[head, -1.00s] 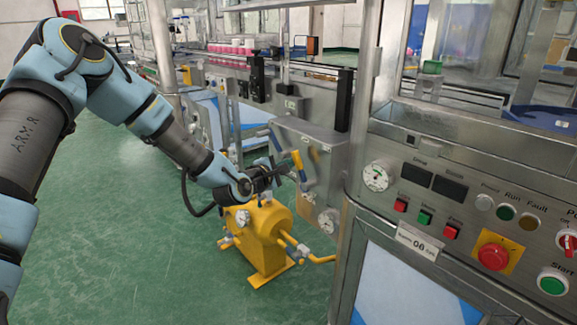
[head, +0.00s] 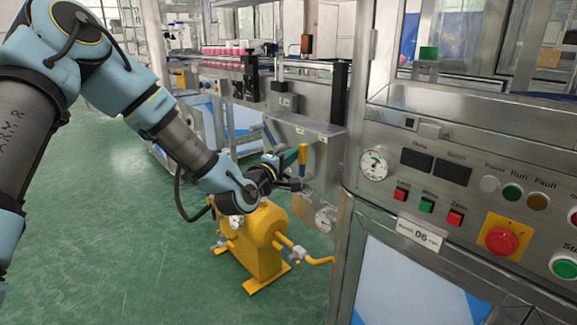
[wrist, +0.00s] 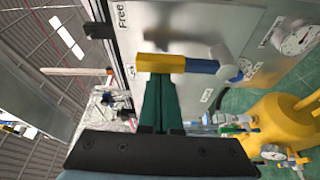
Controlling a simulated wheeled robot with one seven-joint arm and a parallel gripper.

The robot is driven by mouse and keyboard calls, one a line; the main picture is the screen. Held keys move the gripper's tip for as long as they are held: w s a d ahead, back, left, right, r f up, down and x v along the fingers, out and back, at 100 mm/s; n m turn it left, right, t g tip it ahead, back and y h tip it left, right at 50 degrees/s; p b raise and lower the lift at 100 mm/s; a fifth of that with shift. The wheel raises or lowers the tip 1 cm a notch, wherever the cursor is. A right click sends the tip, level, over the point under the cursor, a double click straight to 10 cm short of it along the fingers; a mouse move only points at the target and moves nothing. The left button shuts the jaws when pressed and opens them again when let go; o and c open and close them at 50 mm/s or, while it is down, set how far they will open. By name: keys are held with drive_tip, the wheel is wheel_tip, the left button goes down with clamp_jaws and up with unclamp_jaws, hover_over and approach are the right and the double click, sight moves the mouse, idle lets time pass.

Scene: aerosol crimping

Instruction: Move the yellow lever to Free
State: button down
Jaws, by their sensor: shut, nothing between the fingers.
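The yellow lever (head: 303,155) stands about upright on the metal panel in the head view. In the wrist view its yellow grip (wrist: 162,64) points left, and a blue arm (wrist: 202,67) joins it to a grey pivot on the panel. The "Free" label (wrist: 121,15) is on the panel, above and left of the grip in the wrist view. My gripper (wrist: 160,78) is shut and empty, its green fingertips at the near side of the yellow grip, seemingly touching it. It also shows just left of the lever in the head view (head: 292,160).
A yellow pump-like unit (head: 259,240) stands on the floor below my gripper. Gauges sit on the panel, one at its lower right (head: 325,218). A control cabinet (head: 385,215) with buttons stands at right. The green floor at left is clear.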

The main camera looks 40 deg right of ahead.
drive_tip(key=s+m+b, duration=0.1)
drive_tip(key=m+h+b, duration=0.1)
drive_tip(key=s+m+b, duration=0.1)
drive_tip(key=m, duration=0.1)
drive_tip(key=shift+s+f+b, duration=0.25)
drive_tip(key=shift+s+b, duration=0.05)
drive_tip(key=shift+b, duration=0.1)
drive_tip(key=shift+s+a+h+b, duration=0.1)
drive_tip(key=shift+s+h+b, duration=0.2)
drive_tip(key=shift+s+b, duration=0.15)
drive_tip(key=shift+r, duration=0.1)
drive_tip(key=shift+w+r, duration=0.15)
drive_tip(key=shift+w, duration=0.05)
approach(302, 158)
drive_tip(key=shift+w+a+r+p, duration=0.15)
drive_tip(key=shift+w+a+r, duration=0.15)
drive_tip(key=shift+w+r, duration=0.2)
drive_tip(key=shift+w+a+r+p, duration=0.15)
drive_tip(key=shift+w+a+r, duration=0.15)
drive_tip(key=shift+w+r, duration=0.2)
